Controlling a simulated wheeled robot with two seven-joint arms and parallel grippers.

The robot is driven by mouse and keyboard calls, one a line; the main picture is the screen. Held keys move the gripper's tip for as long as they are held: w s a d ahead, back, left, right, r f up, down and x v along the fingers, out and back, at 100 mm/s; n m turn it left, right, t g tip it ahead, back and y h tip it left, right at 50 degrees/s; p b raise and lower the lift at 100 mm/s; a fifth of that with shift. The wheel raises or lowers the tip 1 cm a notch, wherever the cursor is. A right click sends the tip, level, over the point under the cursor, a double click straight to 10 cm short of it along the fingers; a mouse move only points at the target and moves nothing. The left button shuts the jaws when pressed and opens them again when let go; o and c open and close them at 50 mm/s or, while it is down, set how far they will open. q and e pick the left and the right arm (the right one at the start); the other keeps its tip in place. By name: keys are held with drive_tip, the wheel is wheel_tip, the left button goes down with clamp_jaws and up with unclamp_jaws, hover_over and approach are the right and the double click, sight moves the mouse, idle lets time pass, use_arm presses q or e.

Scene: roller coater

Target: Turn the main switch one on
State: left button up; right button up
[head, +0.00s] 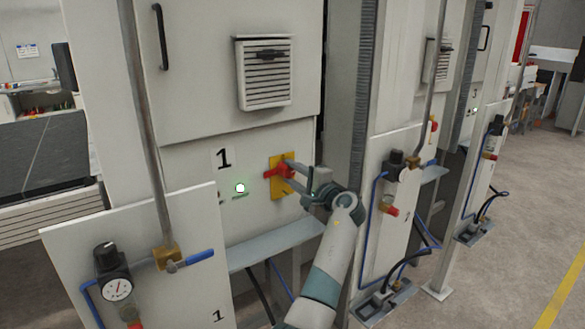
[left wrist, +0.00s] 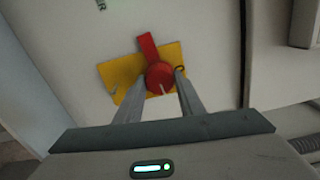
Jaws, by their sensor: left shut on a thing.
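The fingers hide part of the plate. My right gripper is not in view.
A lit green-white lamp (head: 240,188) is left of the switch. A grey ledge (head: 275,243) juts out below. A tall post (head: 366,90) stands to the right.

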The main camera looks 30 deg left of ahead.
use_arm(q)
drive_tip(key=shift+r+m+p, duration=0.1)
drive_tip(key=shift+m+p, duration=0.25)
drive_tip(key=shift+m, duration=0.25)
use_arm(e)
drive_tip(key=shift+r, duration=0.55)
use_arm(q)
drive_tip(key=o, duration=1)
drive_tip(key=shift+a, duration=0.1)
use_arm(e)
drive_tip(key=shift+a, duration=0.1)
use_arm(q)
drive_tip(key=shift+o, duration=0.2)
drive_tip(key=shift+s+d+f+b, duration=0.15)
drive_tip(key=shift+d+b, duration=0.05)
drive_tip(key=shift+d, duration=0.2)
drive_tip(key=shift+s+d+f+b, duration=0.1)
drive_tip(key=shift+d+b, duration=0.05)
drive_tip(key=shift+d, duration=0.25)
drive_tip(key=b+v, duration=0.5)
drive_tip(key=v, duration=1)
drive_tip(key=shift+d, duration=0.35)
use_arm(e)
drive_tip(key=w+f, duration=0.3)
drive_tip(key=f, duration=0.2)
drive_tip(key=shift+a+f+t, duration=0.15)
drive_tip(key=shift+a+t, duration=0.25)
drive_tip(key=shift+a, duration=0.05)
